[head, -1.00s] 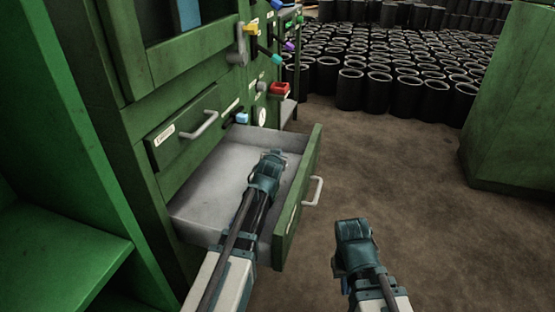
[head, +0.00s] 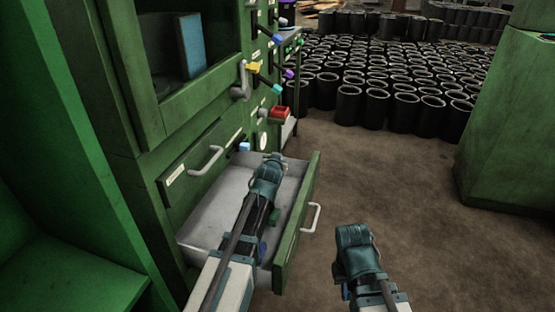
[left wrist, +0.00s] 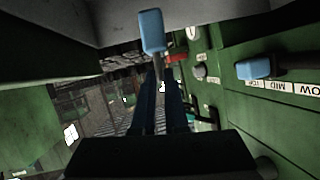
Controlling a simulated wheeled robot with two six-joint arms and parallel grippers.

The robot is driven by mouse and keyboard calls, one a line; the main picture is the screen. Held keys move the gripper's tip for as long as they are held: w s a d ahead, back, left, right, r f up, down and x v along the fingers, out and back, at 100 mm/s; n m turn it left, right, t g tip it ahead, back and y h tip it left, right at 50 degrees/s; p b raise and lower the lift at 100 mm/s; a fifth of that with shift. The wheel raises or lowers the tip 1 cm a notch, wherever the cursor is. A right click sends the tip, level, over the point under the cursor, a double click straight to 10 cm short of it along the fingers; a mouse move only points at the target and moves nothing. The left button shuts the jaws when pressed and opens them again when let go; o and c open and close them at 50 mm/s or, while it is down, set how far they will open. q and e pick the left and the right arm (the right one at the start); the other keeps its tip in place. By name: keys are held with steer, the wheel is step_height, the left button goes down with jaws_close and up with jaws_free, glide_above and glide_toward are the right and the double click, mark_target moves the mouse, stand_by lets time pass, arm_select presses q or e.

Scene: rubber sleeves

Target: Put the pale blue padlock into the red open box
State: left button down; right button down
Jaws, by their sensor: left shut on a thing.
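My left gripper (head: 270,170) is above the open grey-lined drawer (head: 215,220). In the left wrist view its fingers (left wrist: 163,85) are shut, with a pale blue block, which looks like the padlock (left wrist: 152,32), at their tips. In the head view the padlock cannot be made out at the fingertips.
The green cabinet (head: 135,150) carries levers, including one with a blue handle (head: 244,147). The pulled-out drawer's front (head: 296,225) juts over the floor. Several black cylinders (head: 405,105) stand at the back. Another green cabinet (head: 510,120) is at right. The floor between is clear.

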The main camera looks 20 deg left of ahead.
step_height(320, 180, up, 8)
steer(key=p, duration=0.8)
steer(key=shift+r, duration=0.2)
steer(key=shift+w+d, duration=0.1)
steer(key=shift+d, duration=0.05)
